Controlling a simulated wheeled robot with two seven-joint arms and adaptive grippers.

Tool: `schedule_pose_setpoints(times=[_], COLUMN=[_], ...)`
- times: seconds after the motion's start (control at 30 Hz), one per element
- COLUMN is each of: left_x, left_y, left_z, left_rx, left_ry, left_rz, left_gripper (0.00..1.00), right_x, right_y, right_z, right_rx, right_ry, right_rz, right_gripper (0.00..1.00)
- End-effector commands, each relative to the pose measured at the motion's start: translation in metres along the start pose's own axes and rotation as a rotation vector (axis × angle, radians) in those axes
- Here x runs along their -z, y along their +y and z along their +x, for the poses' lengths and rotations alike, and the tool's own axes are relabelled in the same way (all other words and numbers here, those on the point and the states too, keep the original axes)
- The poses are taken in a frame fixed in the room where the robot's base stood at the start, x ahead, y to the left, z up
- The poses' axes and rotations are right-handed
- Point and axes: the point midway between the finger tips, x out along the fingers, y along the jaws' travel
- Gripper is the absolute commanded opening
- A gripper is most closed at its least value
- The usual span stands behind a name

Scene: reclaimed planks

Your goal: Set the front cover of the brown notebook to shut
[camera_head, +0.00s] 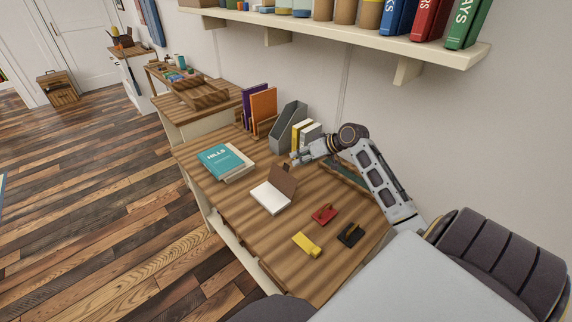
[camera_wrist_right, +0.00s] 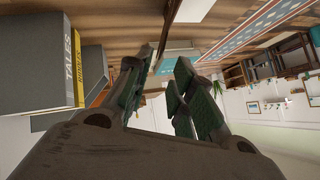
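The brown notebook lies open on the wooden desk in the head view. Its white pages (camera_head: 268,198) face up. Its brown front cover (camera_head: 283,180) stands up, tilted, along the far right side of the pages. My right gripper (camera_head: 296,160) is just behind the cover, on the side away from the pages; I cannot tell whether they touch. In the wrist view the fingers of my right gripper (camera_wrist_right: 162,88) are apart with nothing between them. The white pages (camera_wrist_right: 195,10) and the brown cover's edge (camera_wrist_right: 170,24) show at its top. My left gripper is not in view.
Teal books (camera_head: 225,160) lie left of the notebook. A grey file holder (camera_head: 288,122) and upright books (camera_head: 304,132) stand behind my right gripper. Red (camera_head: 324,213), black (camera_head: 350,234) and yellow (camera_head: 306,243) items lie in front. A shelf (camera_head: 350,36) hangs above.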

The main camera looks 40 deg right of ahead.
Motion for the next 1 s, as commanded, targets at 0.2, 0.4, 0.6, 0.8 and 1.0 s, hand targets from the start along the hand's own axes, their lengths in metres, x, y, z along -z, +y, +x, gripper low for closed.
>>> schedule_pose_setpoints(times=[0.2,0.4,0.6,0.8,1.0], left_x=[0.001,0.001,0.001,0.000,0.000], left_y=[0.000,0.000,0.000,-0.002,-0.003], left_z=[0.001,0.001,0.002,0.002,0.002], left_rx=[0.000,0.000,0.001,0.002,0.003], left_ry=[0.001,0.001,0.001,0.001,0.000], left_rz=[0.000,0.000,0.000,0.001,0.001], left_gripper=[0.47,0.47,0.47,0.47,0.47], right_x=[0.001,0.000,0.000,0.000,0.000], right_y=[0.000,0.000,0.000,0.000,0.000], right_z=[0.029,0.055,0.072,0.079,0.079], right_rx=[0.001,0.000,0.000,-0.001,-0.001], right_ry=[0.001,0.000,0.000,0.000,0.000], right_rz=[0.002,0.001,0.002,0.000,0.000], right_gripper=[0.24,0.24,0.24,0.24,0.24])
